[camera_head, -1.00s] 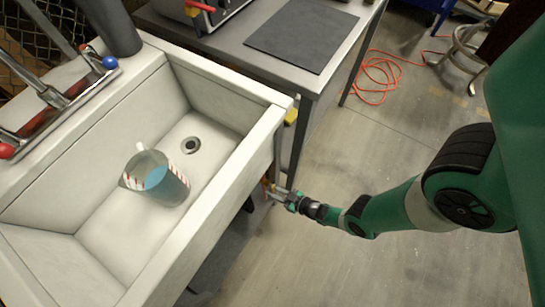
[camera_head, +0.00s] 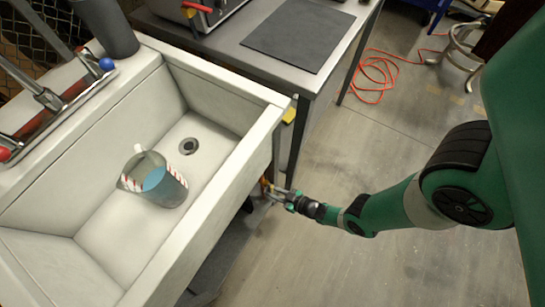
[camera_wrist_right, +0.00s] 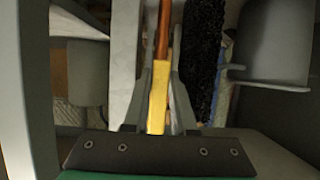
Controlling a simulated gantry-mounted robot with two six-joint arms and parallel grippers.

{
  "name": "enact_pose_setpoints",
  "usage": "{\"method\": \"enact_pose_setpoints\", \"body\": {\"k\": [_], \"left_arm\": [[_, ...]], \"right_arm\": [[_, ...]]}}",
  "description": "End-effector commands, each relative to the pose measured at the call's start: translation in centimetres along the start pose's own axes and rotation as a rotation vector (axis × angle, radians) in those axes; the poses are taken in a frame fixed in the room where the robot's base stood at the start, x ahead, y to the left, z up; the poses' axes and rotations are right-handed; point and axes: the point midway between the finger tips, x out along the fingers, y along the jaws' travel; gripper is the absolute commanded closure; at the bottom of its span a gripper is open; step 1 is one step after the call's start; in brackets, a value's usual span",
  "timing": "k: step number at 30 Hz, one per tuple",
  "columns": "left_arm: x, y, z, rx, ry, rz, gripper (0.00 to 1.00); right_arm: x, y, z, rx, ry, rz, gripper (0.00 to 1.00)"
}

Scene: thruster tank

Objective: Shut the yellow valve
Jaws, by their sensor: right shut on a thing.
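The yellow valve handle (camera_wrist_right: 157,102) stands between the two fingers of my right gripper (camera_wrist_right: 160,88) in the right wrist view. An orange-brown part continues from its far end. My right gripper is shut on the handle. In the head view my right gripper (camera_head: 269,189) reaches in beside the sink's outer right side, below its rim. There only a small orange-yellow bit (camera_head: 264,182) shows at the fingertips. The rest of the valve is hidden by the sink. My left gripper is not in view.
A white sink (camera_head: 205,225) holds a clear measuring jug (camera_head: 150,183) with blue contents. A grey metal table (camera_head: 225,46) bears a dark mat (camera_head: 300,35). A separate small yellow thing (camera_head: 289,115) shows by the sink's corner.

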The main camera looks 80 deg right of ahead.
Motion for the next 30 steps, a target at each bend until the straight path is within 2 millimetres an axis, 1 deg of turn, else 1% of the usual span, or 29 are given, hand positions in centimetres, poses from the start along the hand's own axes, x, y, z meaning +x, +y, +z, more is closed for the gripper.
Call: {"method": "enact_pose_setpoints", "body": {"k": [19,23,30], "left_arm": [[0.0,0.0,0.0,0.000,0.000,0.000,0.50],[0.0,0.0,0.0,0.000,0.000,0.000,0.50],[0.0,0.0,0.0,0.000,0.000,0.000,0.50]], "right_arm": [[0.1,-0.1,-0.1,0.020,0.004,-0.008,1.00],[0.1,-0.6,-0.2,0.118,0.005,-0.046,1.00],[0.0,-2.2,-0.6,0.396,0.003,-0.163,1.00]]}}
